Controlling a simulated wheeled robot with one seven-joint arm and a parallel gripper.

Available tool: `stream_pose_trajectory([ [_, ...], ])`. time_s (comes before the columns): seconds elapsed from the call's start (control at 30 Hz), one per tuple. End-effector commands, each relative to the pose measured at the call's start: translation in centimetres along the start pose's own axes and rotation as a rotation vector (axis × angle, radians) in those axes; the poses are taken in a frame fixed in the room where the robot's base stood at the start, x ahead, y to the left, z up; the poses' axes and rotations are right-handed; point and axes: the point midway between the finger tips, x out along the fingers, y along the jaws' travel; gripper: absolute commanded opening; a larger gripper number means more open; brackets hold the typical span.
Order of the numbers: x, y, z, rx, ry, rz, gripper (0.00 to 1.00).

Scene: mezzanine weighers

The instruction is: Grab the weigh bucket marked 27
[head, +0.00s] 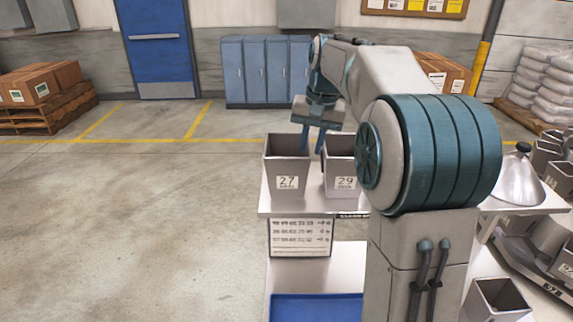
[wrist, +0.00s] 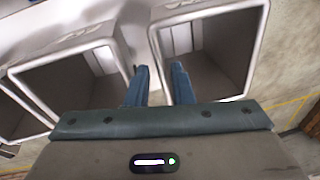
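The weigh bucket marked 27 (head: 287,168) is a grey open-topped bucket standing upright at the left end of a pale shelf (head: 300,206). In the wrist view it is the right-hand bucket (wrist: 232,92). My gripper (head: 312,149) is over its right side, fingers pointing down. In the wrist view my gripper (wrist: 160,66) is open, with its fingers apart on either side of that bucket's wall: one over its inside, the other over the gap between buckets. No contact is visible. The bucket marked 29 (head: 343,184) stands close on the right, partly hidden by my arm.
The bucket marked 29 also shows in the wrist view (wrist: 62,62). A printed sign (head: 300,237) hangs below the shelf, above a blue mat (head: 316,307). More buckets (head: 497,298) and a metal funnel (head: 521,182) are at right. The floor at left is clear.

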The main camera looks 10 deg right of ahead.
Motion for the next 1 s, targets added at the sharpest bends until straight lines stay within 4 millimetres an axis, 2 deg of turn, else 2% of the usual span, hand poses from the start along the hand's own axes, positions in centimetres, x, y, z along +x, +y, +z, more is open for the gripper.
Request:
stream_pose_trajectory([
  [0.47, 5.1, -0.2, 0.1, 0.000, 0.000, 0.000, 0.21],
  [1.0, 5.2, -0.3, 0.1, 0.000, -0.001, 0.000, 0.21],
])
